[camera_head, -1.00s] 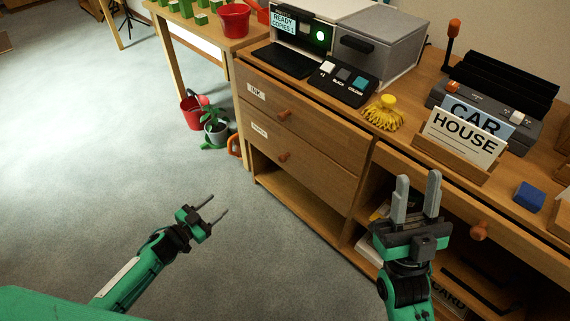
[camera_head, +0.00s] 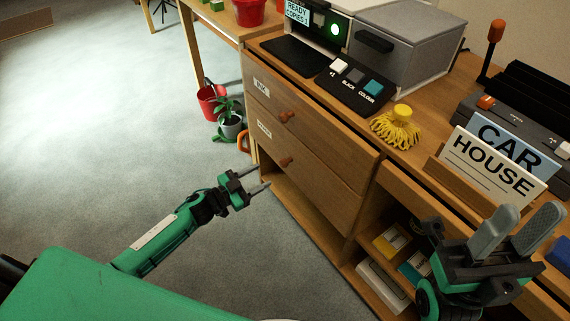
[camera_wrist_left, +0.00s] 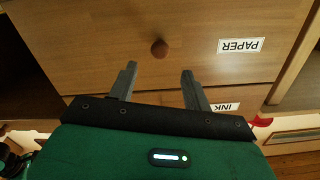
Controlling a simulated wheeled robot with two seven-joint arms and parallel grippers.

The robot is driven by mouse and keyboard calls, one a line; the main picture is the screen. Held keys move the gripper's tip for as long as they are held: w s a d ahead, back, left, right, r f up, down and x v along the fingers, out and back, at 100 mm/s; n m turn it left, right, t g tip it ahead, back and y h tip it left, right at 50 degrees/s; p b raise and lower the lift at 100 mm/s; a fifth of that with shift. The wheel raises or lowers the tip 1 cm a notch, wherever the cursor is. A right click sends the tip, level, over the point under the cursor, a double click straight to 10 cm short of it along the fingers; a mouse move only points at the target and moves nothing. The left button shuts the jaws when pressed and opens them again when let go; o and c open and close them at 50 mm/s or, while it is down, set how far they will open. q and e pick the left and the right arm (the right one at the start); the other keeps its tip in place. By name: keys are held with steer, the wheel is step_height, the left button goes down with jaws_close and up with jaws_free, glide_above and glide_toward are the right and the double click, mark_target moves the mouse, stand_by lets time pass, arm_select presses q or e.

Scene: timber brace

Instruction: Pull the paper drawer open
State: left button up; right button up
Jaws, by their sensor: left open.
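The paper drawer (camera_head: 315,170) is the lower of two wooden drawers at the left of the desk and looks shut. Its label reads PAPER in the left wrist view (camera_wrist_left: 241,46), where the label appears upside down. Its round wooden knob (camera_head: 286,162) also shows in that view (camera_wrist_left: 160,48). My left gripper (camera_head: 262,177) is open and empty, just short of the drawer front. In the wrist view the knob lies between and beyond the fingertips (camera_wrist_left: 160,70), apart from them. My right gripper (camera_head: 530,213) is open and empty at the right, in front of the desk.
The ink drawer (camera_head: 315,127) sits above, also shut, with its own knob (camera_head: 287,116). Open shelves lie below and to the right, one holding small boxes (camera_head: 392,241). A potted plant (camera_head: 229,120) and red bucket (camera_head: 211,101) stand on the floor left of the desk.

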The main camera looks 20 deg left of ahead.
mark_target(281, 165)
arm_select(q)
steer(key=b+x, duration=0.2)
steer(key=x, duration=0.7)
steer(key=shift+w+d, duration=0.25)
steer(key=shift+w, duration=0.05)
jaws_close()
